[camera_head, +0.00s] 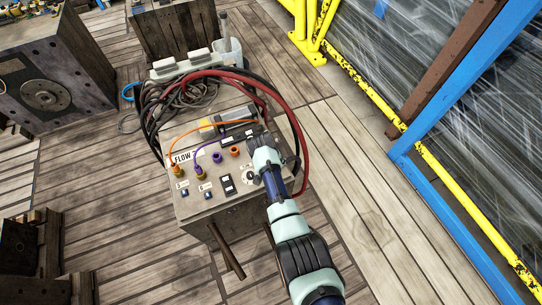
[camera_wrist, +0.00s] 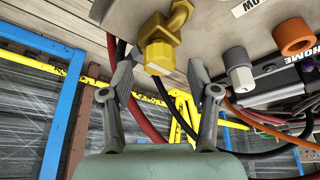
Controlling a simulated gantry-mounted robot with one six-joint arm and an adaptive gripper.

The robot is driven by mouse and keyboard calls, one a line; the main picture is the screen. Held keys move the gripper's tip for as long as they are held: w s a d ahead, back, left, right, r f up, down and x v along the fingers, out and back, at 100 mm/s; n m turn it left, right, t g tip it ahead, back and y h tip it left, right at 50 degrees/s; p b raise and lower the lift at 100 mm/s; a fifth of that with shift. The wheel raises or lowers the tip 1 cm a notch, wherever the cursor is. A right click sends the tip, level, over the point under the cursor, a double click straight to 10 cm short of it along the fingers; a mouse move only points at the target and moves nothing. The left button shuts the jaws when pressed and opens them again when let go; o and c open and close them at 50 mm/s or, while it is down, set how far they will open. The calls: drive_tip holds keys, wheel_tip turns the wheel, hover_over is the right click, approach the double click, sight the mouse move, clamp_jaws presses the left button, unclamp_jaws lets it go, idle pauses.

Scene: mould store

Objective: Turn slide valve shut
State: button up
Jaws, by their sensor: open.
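In the wrist view a yellow-brass fitting (camera_wrist: 160,56) with a blocky end sticks out from the panel. It may be the slide valve; I cannot tell for sure. My gripper (camera_wrist: 160,78) is open, one finger on each side of that fitting's end, with gaps showing and nothing held. In the head view my gripper (camera_head: 260,146) is over the right side of the box top and hides the fitting.
Red hoses (camera_head: 297,135) and black cables loop close around the box's back and right. Wrist view shows a grey fitting (camera_wrist: 238,68) and an orange ring (camera_wrist: 295,38) beside the brass one. A yellow rail (camera_head: 440,172) and blue post (camera_head: 445,85) stand right. Front-right floor is open.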

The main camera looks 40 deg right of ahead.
drive_tip(key=v, duration=1)
drive_tip(key=shift+r, duration=0.3)
drive_tip(key=a+r+n+t+y+p, duration=0.1)
drive_tip(key=a+r+n+t, duration=0.3)
drive_tip(key=a, duration=0.5)
drive_tip(key=a+r+n+t+p, duration=0.1)
drive_tip(key=a+r+n+t, duration=0.15)
drive_tip(key=a+r, duration=0.45)
drive_tip(key=s+a+r+n+t+y+p, duration=0.1)
drive_tip(key=s+a+r+n+t+y, duration=0.15)
drive_tip(key=s+a+r, duration=0.35)
drive_tip(key=s+a+r+n+t+y+p, duration=0.1)
drive_tip(key=s+a+r+n+t, duration=0.15)
drive_tip(key=a+r+n, duration=0.35)
wheel_tip(320, 180, up, 37)
drive_tip(key=m+p, duration=0.2)
drive_tip(key=p, duration=3.5)
drive_tip(key=shift+a+f+g, duration=0.2)
drive_tip(key=shift+a+g, duration=0.15)
drive_tip(key=shift+a, duration=0.05)
